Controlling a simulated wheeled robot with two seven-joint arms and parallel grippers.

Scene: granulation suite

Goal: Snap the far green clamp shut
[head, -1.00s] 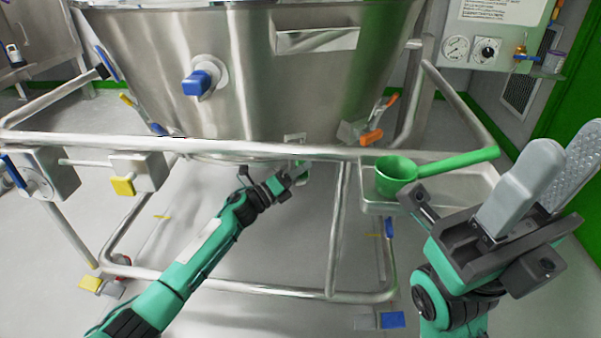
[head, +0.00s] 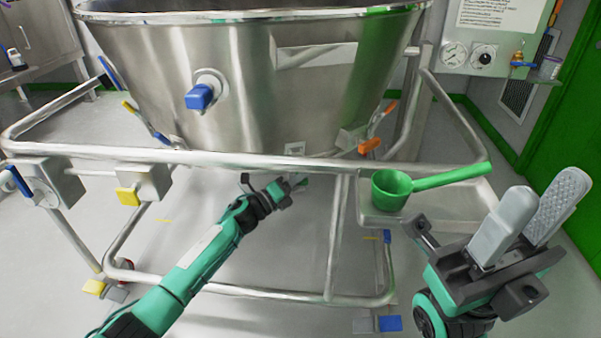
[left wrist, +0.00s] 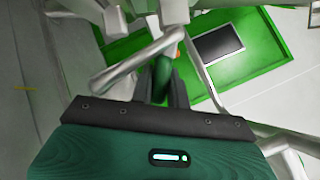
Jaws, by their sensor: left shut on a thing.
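My left gripper (head: 297,182) reaches under the front rail of the frame, below the steel bowl. It is shut on a dark green piece (left wrist: 161,76), which shows between its fingers in the left wrist view and looks like the green clamp's handle. The rest of that clamp is hidden by the rail and my gripper, so I cannot tell how its lever stands. My right gripper (head: 543,190) is open and empty at the right, in front of the tray.
The steel bowl (head: 240,70) stands above the tubular rail (head: 250,160). A green scoop (head: 391,190) lies on a steel tray (head: 455,200). Blue (head: 200,97), orange (head: 369,146) and yellow (head: 128,196) handles surround the frame. Open floor lies below the rail.

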